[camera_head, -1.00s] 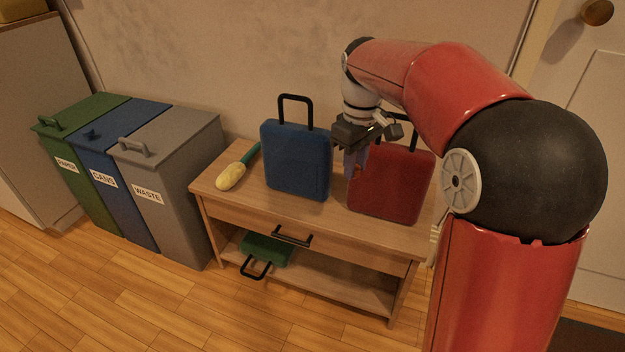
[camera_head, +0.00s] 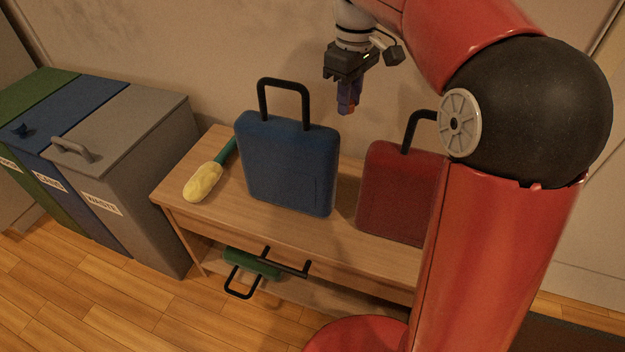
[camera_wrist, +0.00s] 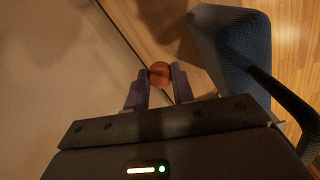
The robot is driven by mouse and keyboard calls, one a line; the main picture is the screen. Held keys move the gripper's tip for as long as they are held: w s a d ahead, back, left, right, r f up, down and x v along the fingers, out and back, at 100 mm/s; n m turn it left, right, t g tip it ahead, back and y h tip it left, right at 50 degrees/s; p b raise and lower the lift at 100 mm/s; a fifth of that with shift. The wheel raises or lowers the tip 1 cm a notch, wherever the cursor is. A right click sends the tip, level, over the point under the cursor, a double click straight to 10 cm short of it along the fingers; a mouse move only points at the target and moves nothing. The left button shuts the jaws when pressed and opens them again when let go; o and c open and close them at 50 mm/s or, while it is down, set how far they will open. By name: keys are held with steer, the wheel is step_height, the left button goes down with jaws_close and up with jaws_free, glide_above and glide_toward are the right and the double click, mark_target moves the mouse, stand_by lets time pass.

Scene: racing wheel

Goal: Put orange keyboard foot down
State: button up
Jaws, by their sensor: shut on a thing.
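My gripper (camera_head: 349,98) is raised above the back of the wooden table, between the blue case (camera_head: 288,165) and the red case (camera_head: 402,190). Its purple fingers are shut on a small round orange thing, the keyboard foot (camera_wrist: 159,74), which shows between the fingertips in the wrist view. In the head view only a bit of orange shows at the fingers. The foot is held clear of the table top. The blue case also shows at the right of the wrist view (camera_wrist: 235,50).
The wooden table (camera_head: 350,250) carries both upright cases with black handles and a yellow duster (camera_head: 203,181) with a green handle. A green case (camera_head: 252,263) lies on the lower shelf. Grey (camera_head: 130,140), blue and green bins stand at left. The wall is close behind.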

mark_target(341, 180)
step_height(341, 180, down, 20)
steer(key=b, duration=0.4)
steer(key=shift+f, duration=0.2)
steer(key=o, duration=0.9)
steer(key=shift+o, duration=0.2)
step_height(341, 180, up, 12)
steer(key=p, duration=0.2)
steer(key=shift+f, duration=0.2)
steer(key=shift+o, duration=0.5)
steer(key=shift+r, duration=0.3)
steer(key=shift+w+d, duration=0.1)
steer(key=shift+w, duration=0.05)
